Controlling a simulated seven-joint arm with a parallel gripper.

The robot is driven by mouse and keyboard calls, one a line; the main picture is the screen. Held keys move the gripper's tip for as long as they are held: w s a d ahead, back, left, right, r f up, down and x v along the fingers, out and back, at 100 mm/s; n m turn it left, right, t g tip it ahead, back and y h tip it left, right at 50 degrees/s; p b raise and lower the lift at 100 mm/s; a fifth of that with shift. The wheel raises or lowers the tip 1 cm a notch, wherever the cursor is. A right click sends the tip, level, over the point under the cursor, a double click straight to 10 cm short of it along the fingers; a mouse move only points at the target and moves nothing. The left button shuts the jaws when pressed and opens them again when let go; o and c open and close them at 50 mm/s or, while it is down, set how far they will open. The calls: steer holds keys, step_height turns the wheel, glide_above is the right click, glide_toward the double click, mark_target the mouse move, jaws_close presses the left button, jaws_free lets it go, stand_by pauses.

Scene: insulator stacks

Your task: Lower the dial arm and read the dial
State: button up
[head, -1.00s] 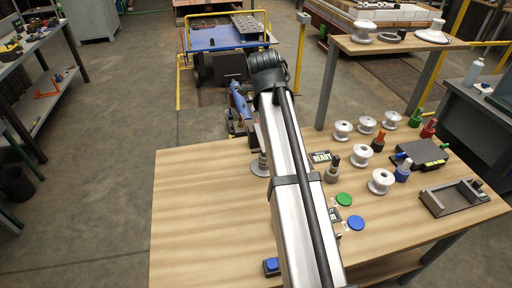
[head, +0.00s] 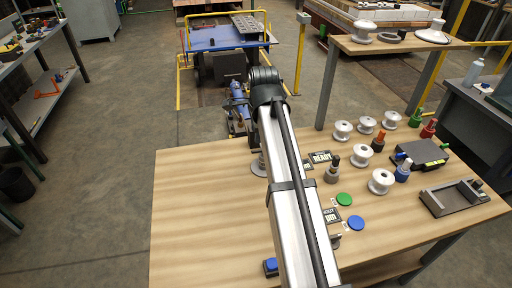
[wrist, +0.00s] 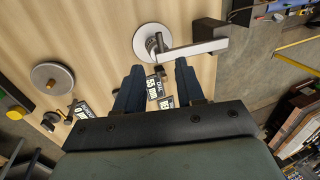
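In the wrist view a light metal bar (wrist: 190,50), apparently the dial arm, reaches right from a post on a round silver base (wrist: 144,38). My gripper (wrist: 159,65) has two dark blue fingers, spread apart with nothing clearly held between them. The fingertips appear close to the bar and just below it in the picture; I cannot tell whether they touch it. Small display cards (wrist: 155,88), one seeming to read "DIAL", show between the fingers, too small to read surely. In the head view my arm hides the gripper and the bar.
A grey disc with a brass knob (wrist: 52,78) lies left of the fingers. In the head view, white insulators (head: 381,181), a READY card (head: 320,157), green (head: 344,199) and blue (head: 356,223) discs and a dark tray (head: 455,197) occupy the right. The table's left (head: 205,210) is clear.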

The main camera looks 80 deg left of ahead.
mark_target(255, 151)
steer(key=x, duration=0.9)
steer(key=shift+f, duration=0.3)
steer(key=shift+c, duration=0.2)
jaws_close()
